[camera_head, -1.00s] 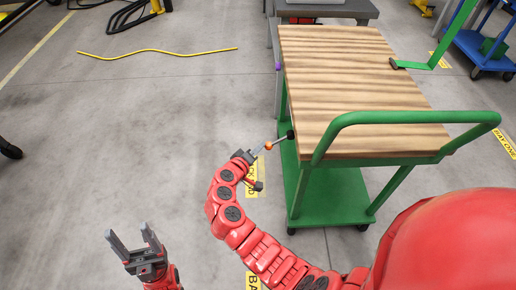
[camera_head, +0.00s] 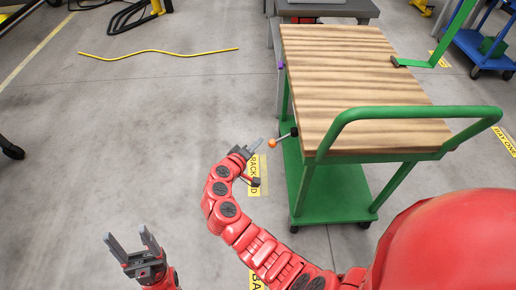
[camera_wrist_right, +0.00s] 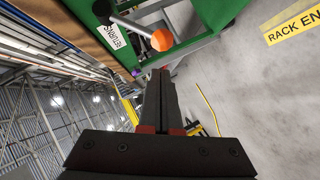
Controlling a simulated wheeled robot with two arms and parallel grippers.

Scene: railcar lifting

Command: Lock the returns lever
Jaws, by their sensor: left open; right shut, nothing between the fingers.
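The returns lever is a metal rod with an orange ball knob (camera_head: 271,143), sticking out from a black pivot on the near left side of the green cart. In the right wrist view its knob (camera_wrist_right: 162,40) is near the top, beside a white RETURNS label (camera_wrist_right: 117,38). My right gripper (camera_head: 258,145) is shut and empty, just left of the knob, with a small gap showing in the head view. Its fingers (camera_wrist_right: 163,76) point toward the area below the knob in the wrist view. My left gripper (camera_head: 132,246) is open and empty at lower left, far from the cart.
The green cart has a wooden top (camera_head: 355,75) and a green handle (camera_head: 410,114) at its near end. A grey table (camera_head: 325,10) stands behind it. A yellow cable (camera_head: 158,51) lies on the floor.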

